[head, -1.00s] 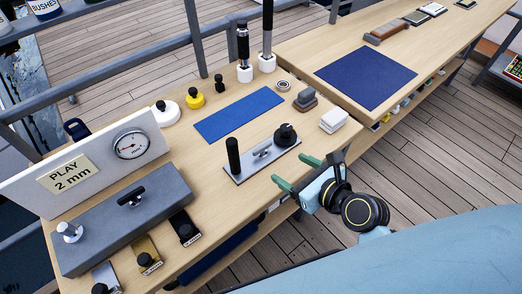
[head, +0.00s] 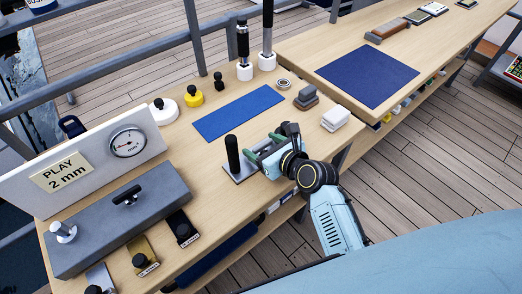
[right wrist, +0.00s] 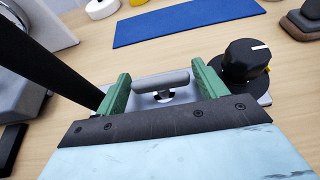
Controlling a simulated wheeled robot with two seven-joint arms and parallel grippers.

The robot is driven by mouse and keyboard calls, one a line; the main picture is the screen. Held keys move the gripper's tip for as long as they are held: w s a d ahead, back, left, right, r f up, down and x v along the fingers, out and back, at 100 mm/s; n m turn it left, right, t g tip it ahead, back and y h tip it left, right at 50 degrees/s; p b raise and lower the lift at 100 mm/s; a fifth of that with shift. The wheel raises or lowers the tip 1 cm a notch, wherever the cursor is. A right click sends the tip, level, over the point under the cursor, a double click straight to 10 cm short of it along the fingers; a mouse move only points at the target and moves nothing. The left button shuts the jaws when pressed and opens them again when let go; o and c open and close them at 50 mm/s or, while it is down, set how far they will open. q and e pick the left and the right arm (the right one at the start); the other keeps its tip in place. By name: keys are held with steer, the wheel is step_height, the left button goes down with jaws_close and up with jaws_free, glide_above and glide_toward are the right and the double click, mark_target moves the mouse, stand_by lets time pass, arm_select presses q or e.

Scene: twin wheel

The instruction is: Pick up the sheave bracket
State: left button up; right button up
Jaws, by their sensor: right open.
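The likely sheave bracket is a grey metal plate (head: 238,174) with a tall black post (head: 233,154), lying on the near bench. In the right wrist view its grey T-shaped handle (right wrist: 163,81) stands between the post and a black knob (right wrist: 246,60). My right gripper (head: 262,148) is open over the plate, hiding much of it in the head view. In the right wrist view its green fingers (right wrist: 160,78) stand on either side of the T-handle, with gaps visible and nothing gripped. My left gripper is not in view.
A blue mat (head: 239,113) lies behind the plate. A grey block (head: 118,218) with another T-handle and a dial gauge panel (head: 100,172) stand at left. Brown-grey blocks (head: 305,97) and a white block (head: 336,118) sit to the right.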

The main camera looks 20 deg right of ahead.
mark_target(262, 144)
steer(key=shift+w+a+f, duration=0.1)
steer(key=shift+w, duration=0.1)
steer(key=c, duration=1.1)
step_height(262, 144, up, 10)
steer(key=p, duration=0.3)
steer(key=o, duration=0.7)
steer(key=c, duration=0.8)
